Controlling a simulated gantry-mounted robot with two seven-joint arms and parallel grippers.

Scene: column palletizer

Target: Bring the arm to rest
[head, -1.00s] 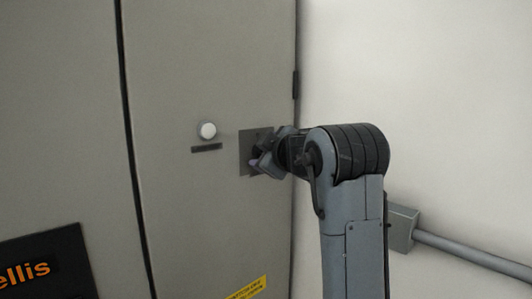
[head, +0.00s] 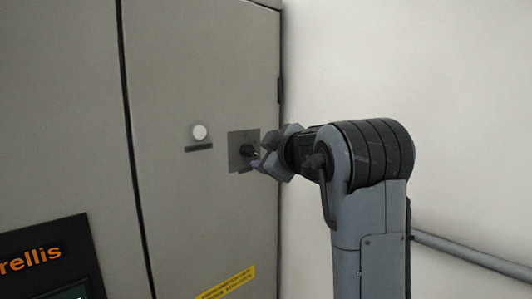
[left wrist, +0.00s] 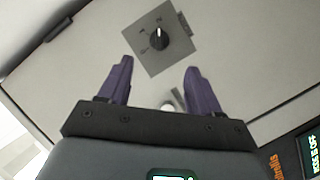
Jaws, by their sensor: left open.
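A dark rotary knob (head: 247,150) sits on a square grey plate (head: 234,162) on the cabinet door. In the left wrist view, the same knob (left wrist: 159,38) shows with a white pointer line, beyond the fingertips. There my left gripper (left wrist: 158,68) is open, with nothing between its two purple fingers. The fingers look clear of the knob. My right gripper is not in view.
A round white button (head: 199,132) with a dark label is left of the plate. A dark panel with orange lettering (head: 35,260) is at lower left. A pale wall (head: 460,110) with a grey conduit (head: 470,255) stands at the right.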

